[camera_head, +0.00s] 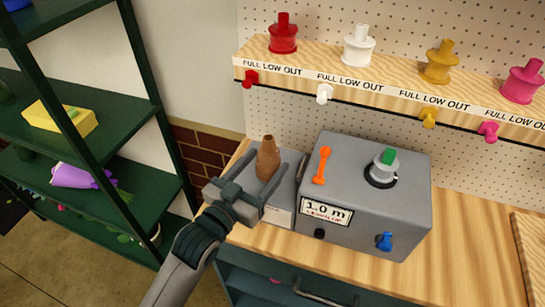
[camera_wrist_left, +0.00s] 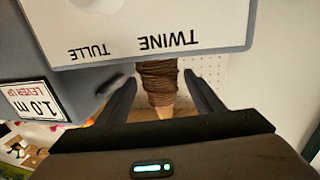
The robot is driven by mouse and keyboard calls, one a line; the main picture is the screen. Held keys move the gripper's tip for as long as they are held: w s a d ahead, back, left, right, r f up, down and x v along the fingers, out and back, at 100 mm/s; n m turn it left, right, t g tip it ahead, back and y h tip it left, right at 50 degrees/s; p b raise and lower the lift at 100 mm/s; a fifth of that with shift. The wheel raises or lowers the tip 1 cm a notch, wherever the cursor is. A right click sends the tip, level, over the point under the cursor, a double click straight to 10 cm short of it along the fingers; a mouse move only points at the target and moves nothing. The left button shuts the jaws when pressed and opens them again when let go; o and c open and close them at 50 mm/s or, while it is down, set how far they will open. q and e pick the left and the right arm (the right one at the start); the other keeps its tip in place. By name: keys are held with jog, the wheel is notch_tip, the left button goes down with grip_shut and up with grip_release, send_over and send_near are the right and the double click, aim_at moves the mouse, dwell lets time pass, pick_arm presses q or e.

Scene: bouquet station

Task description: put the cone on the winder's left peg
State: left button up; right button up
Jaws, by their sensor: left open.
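The brown twine cone (camera_head: 267,160) stands upright, narrow end up, at the grey peg block (camera_head: 284,215) on the left of the winder (camera_head: 365,200). In the left wrist view, where things show upside down, the cone (camera_wrist_left: 160,82) lines up with the TWINE label (camera_wrist_left: 168,42), beside the TULLE label. My left gripper (camera_head: 262,172) is open, with one finger on each side of the cone; gaps show beside it in the wrist view. The cone's base and any peg under it are hidden. My right gripper is not in view.
The winder carries an orange lever (camera_head: 322,165), a green-topped knob (camera_head: 388,157) and a blue handle (camera_head: 384,242). A shelf of coloured spools (camera_head: 358,52) runs behind. A dark green rack (camera_head: 120,130) stands left.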

aim_at(263, 166)
pick_arm(q)
jog(key=b+v, duration=0.1)
jog(key=v, duration=0.5)
dwell(0.7)
dwell(1.9)
